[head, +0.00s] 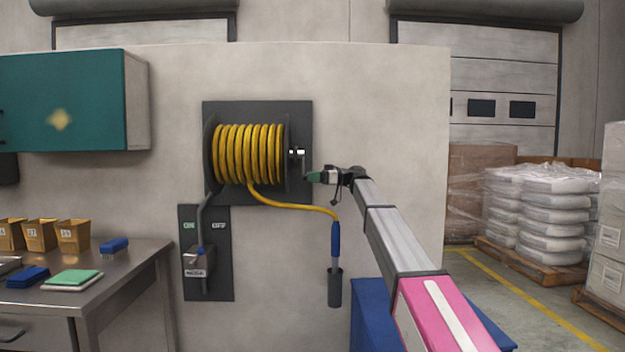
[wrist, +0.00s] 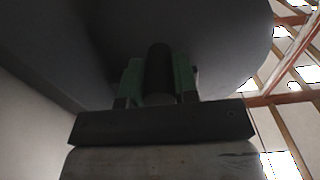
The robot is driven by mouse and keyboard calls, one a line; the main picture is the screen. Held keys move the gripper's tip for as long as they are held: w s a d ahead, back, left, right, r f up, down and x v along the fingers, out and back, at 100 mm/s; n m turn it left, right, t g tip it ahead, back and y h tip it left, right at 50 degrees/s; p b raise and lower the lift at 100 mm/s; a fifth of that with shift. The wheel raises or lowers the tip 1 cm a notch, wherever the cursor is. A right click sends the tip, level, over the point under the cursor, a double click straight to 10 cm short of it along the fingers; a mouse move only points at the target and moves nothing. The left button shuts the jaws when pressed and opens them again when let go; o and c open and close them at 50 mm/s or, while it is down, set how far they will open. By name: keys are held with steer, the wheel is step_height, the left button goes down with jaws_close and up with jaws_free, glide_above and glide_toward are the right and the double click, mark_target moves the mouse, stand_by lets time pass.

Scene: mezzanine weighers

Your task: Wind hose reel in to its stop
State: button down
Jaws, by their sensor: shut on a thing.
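The hose reel (head: 248,154) is mounted on a dark plate on the pale wall, with several turns of yellow hose around its drum. A bright hub (head: 297,152) shows on the reel's right side. My gripper (head: 312,177) is at the reel's lower right side. In the wrist view its green fingers (wrist: 158,76) are shut around a dark round crank handle (wrist: 159,68), in front of the large grey reel side (wrist: 225,45).
A dark valve panel (head: 219,280) marked ON and OFF is left below the reel.

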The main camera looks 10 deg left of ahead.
steer(key=w+a+r+n, duration=0.1)
steer(key=w+r+n, duration=0.2)
steer(key=w+n, duration=0.2)
steer(key=shift+w+r+n, duration=0.25)
steer(key=shift+n, duration=0.95)
steer(key=shift+r, duration=0.1)
